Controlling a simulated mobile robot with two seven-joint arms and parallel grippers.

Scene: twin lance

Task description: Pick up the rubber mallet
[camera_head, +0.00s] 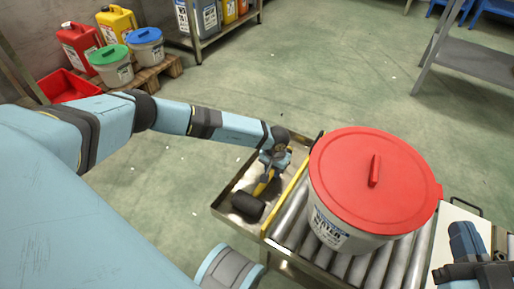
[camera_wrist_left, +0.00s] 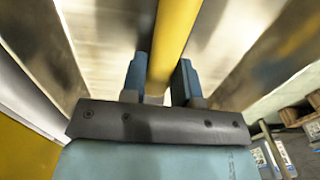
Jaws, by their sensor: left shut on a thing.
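The rubber mallet has a black head (camera_head: 248,204) and a yellow handle (camera_head: 263,185). It is over a shallow metal tray (camera_head: 224,208), its head toward the near side. I cannot tell whether the head touches the tray floor. My left gripper (camera_head: 270,165) is shut on the handle. In the left wrist view the yellow handle (camera_wrist_left: 176,40) runs between the two blue fingers (camera_wrist_left: 160,85). My right gripper (camera_head: 478,262) shows partly at the lower right edge; its fingertips are not clear.
A white bucket with a red lid (camera_head: 345,170) stands on the roller conveyor (camera_head: 292,228), right of the tray. A yellow rail (camera_head: 285,203) separates tray and rollers. A grey table (camera_head: 475,60) is at the upper right. Canisters and buckets (camera_head: 113,70) stand upper left. Open floor lies behind.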

